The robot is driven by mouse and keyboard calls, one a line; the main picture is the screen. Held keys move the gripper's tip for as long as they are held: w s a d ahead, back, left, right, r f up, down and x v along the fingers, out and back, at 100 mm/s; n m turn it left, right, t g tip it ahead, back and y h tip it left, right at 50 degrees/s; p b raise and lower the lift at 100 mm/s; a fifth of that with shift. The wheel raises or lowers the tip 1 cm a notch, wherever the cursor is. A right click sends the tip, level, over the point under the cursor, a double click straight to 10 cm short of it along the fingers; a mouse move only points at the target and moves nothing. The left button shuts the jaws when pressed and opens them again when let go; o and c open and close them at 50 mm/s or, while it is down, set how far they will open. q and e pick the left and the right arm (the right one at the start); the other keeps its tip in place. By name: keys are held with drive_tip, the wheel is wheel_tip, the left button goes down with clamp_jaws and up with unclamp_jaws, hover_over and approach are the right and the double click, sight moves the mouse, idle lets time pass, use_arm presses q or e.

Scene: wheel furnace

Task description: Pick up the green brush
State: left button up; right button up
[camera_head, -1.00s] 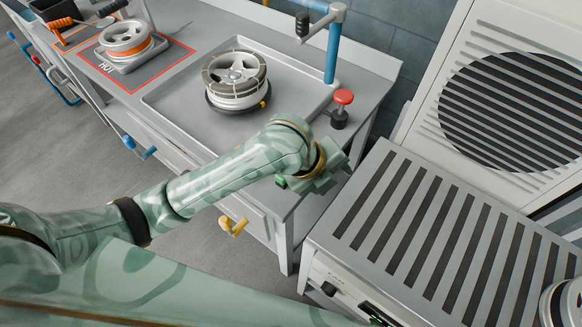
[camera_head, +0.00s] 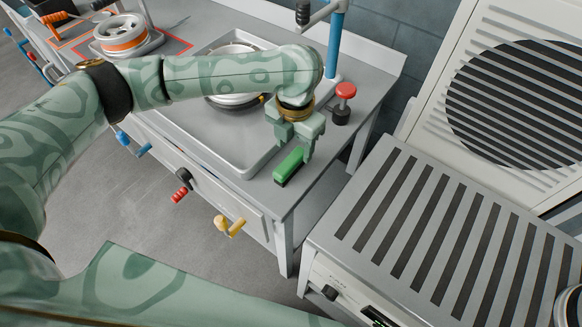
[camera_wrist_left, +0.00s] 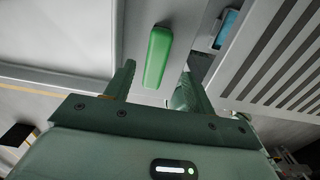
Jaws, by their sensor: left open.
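The green brush (camera_head: 288,166) lies on the grey worktop near its front right corner, beside the sink tray. In the left wrist view the brush (camera_wrist_left: 158,56) shows between and beyond the two fingers, with clear space on both sides. My left gripper (camera_head: 291,147) points down just over the brush, with its fingers apart and empty. In the left wrist view the left gripper (camera_wrist_left: 158,80) is open. The brush's dark underside shows at its lower edge in the head view. My right gripper is not seen.
A red-topped button (camera_head: 345,91) stands right of the gripper, near a blue post (camera_head: 335,45). A sink tray (camera_head: 240,168) holds a wheel (camera_head: 232,101), partly behind my arm. A slatted metal bench (camera_head: 430,225) stands at the right.

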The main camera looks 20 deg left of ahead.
sight(290, 161)
use_arm(q)
wheel_tip(290, 161, down, 2)
drive_tip(key=shift+f+b, duration=0.1)
drive_tip(key=shift+b, duration=0.2)
drive_tip(key=f, duration=0.1)
drive_tip(key=f+b, duration=0.1)
drive_tip(key=f, duration=0.1)
drive_tip(key=f+b, duration=0.1)
drive_tip(key=f, duration=0.1)
drive_tip(key=shift+s+a, duration=0.25)
drive_tip(key=shift+a, duration=0.15)
drive_tip(key=shift+r, duration=0.2)
drive_tip(key=shift+c, duration=0.9)
drive_tip(key=c, duration=0.9)
